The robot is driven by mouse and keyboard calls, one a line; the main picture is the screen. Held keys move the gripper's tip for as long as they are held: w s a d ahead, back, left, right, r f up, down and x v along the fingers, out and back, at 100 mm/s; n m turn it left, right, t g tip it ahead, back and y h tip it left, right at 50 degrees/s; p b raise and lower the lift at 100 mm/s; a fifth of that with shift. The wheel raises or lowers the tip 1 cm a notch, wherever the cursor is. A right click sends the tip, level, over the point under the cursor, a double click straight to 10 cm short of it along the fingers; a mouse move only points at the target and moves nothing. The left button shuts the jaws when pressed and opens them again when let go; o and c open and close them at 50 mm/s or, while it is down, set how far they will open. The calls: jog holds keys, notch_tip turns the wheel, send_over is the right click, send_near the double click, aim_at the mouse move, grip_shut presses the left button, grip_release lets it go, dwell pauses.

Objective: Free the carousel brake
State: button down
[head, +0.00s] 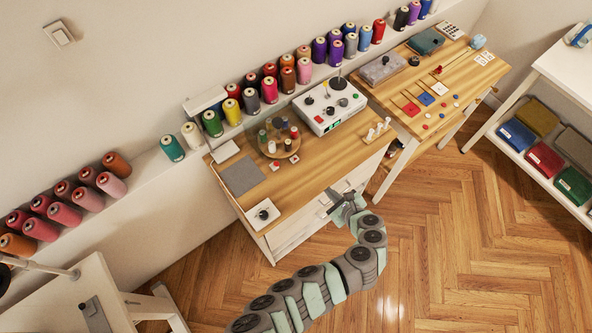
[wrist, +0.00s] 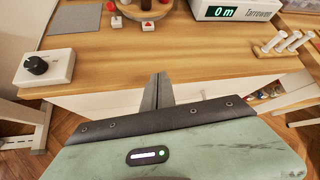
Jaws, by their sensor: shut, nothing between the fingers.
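The carousel (head: 271,151) is a round wooden disc carrying several small thread spools, on the wooden cabinet top; its near edge also shows at the top of the wrist view (wrist: 160,14). A small white block with a red mark (head: 294,159) sits at its near side; it also shows in the wrist view (wrist: 148,26). A second small red-topped piece (head: 275,166) lies to its left. I cannot tell which part is the brake. My gripper (head: 335,197) is shut and empty, by the cabinet's front edge, apart from the carousel; its closed fingers (wrist: 158,82) point toward the cabinet top.
A white box with a black knob (head: 263,215) stands at the cabinet's front left corner. A grey mat (head: 242,176) lies behind it. A white control unit with a display (head: 329,107) stands right of the carousel, and a peg rack (head: 378,132) at the right edge. Bare wood lies between.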

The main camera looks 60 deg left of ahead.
aim_at(275, 164)
jog(key=s+a+r+g+y, duration=0.1)
jog(key=s+a+r+g, duration=0.2)
jog(key=s+g, duration=0.1)
jog(key=shift+s+r+n+b, duration=0.3)
jog(key=shift+s+n, duration=0.1)
jog(key=shift+s, duration=0.45)
jog(key=shift+a+f, duration=0.1)
jog(key=shift+f, duration=0.05)
jog(key=x, duration=0.9)
jog(key=shift+s+a+f, duration=0.1)
jog(key=shift+s+a, duration=0.05)
jog(key=shift+a, duration=0.05)
jog(key=shift+s+a+r+p, duration=0.15)
jog(key=shift+s+a+p, duration=0.05)
jog(key=shift+a, duration=0.45)
jog(key=shift+s+a+r+p, duration=0.15)
jog(key=shift+a+r, duration=0.05)
jog(key=shift+a, duration=0.45)
jog(key=shift+s+a+r+p, duration=0.15)
jog(key=shift+s+a+p, duration=0.05)
jog(key=shift+a, duration=0.45)
jog(key=shift+r+p, duration=0.25)
jog(key=shift+p, duration=0.35)
